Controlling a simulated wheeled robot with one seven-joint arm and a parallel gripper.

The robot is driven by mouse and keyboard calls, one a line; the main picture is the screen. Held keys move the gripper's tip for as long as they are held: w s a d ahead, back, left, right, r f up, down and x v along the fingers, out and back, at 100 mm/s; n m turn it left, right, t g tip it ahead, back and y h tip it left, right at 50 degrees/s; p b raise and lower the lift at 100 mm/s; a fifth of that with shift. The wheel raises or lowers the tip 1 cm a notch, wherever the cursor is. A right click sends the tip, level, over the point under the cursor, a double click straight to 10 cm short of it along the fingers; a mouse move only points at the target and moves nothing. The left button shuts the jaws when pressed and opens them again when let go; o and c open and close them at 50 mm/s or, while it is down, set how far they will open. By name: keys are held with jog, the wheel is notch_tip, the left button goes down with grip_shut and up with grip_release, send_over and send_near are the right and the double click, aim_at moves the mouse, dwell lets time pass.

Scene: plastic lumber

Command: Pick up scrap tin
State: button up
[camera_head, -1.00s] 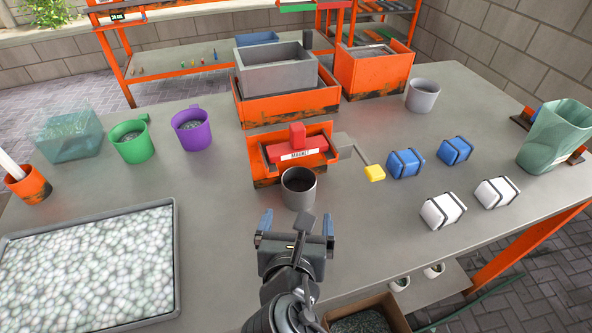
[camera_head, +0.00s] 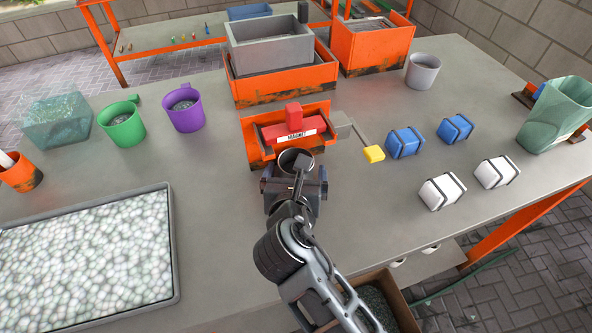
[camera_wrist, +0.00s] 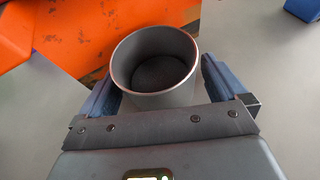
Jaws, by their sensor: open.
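The scrap tin is a grey cylindrical cup (camera_wrist: 155,62) standing upright in front of the orange and red press (camera_head: 288,135). In the wrist view its dark inside shows, with something dark at the bottom. My gripper (camera_wrist: 152,85) is open, with one blue finger on each side of the tin. In the wrist view the right finger looks close to the tin's wall; I cannot tell whether either finger touches it. In the head view the tin's rim (camera_head: 296,154) shows just beyond my gripper, and my wrist hides most of its body.
A yellow-ended crank (camera_head: 374,154) juts right of the press. Blue blocks (camera_head: 405,141) and white blocks (camera_head: 441,191) lie farther right. Green (camera_head: 124,126) and purple (camera_head: 184,109) mugs stand left, behind a tray of pale pellets (camera_head: 90,250). Orange bins stand behind the press.

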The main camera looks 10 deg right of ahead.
jog(key=shift+c, duration=0.4)
jog(key=c, duration=1)
